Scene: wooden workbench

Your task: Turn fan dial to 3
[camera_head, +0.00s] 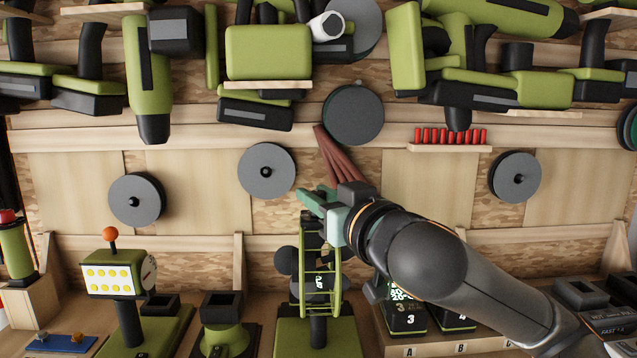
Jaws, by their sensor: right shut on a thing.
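The fan (321,270), with a green cage and a dark round part at its left, stands upright at the bottom middle on a green base. My right gripper (308,198), with green fingers, reaches in from the right and sits at the fan's top edge. It is shut on a part at the top of the fan, and the fingers hide what they hold. I cannot make out the dial or its setting. Small pale markings show behind the cage but are too small to read. My left gripper is not in view.
A green box with yellow dots (111,278) and a green-based stand (223,335) are left of the fan. Batteries (405,318) stand close to its right, below my arm. Grey discs (266,170) and green tools (268,52) hang on the wall behind.

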